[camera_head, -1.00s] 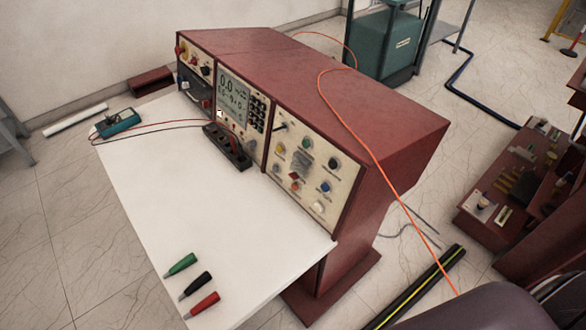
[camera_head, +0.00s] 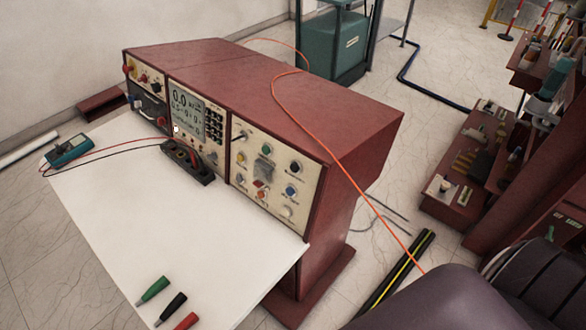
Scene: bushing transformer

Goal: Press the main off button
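The control panel (camera_head: 275,175) is on the right end of the red console's (camera_head: 262,85) front face. It carries several knobs and buttons: a green one (camera_head: 267,149), a black one (camera_head: 296,166), a yellow one (camera_head: 241,157), a blue one (camera_head: 291,191) and a white one (camera_head: 287,211). A red-orange button (camera_head: 259,184) sits low on the panel's left half. The labels are too small to read, so I cannot tell which is the main off button. Neither gripper is in view; part of my arm shows at the lower right.
A white worktop (camera_head: 150,220) projects from the console. It bears a teal meter (camera_head: 68,150), a black socket block (camera_head: 187,160) and green, black and red plugs (camera_head: 170,305). An orange cable (camera_head: 340,160) hangs over the console's right side. A cluttered shelf (camera_head: 450,200) stands at right.

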